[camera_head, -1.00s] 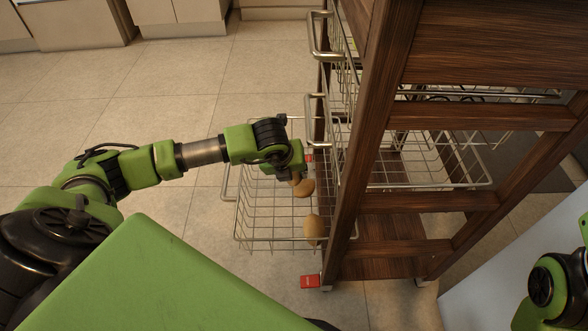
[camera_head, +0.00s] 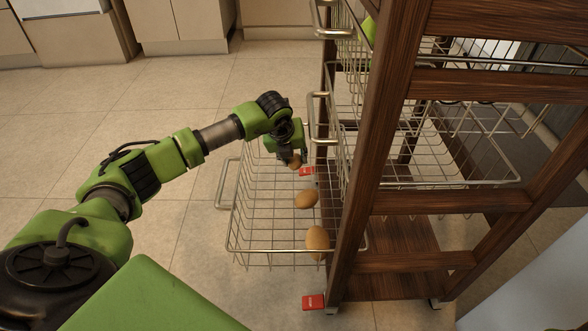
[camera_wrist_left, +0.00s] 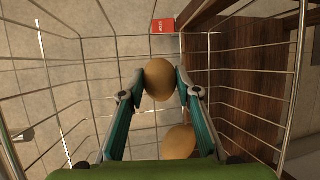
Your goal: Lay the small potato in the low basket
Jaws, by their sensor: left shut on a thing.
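My left gripper (camera_head: 290,158) is shut on a small tan potato (camera_head: 294,162), over the far part of the low wire basket (camera_head: 270,251). In the left wrist view the potato (camera_wrist_left: 160,82) sits between the two fingertips (camera_wrist_left: 160,84), inside the basket's walls. Whether it touches the basket's bottom I cannot tell. A second potato (camera_head: 306,199) and a larger one (camera_head: 317,240) lie in the basket along its right side, nearer to me. My right gripper is out of view.
The dark wooden cart frame (camera_head: 362,170) stands close on the basket's right. Another wire basket's handle (camera_head: 321,118) sticks out above. A red caster tab (camera_head: 313,302) is near the floor. The tiled floor (camera_head: 150,200) at left is clear.

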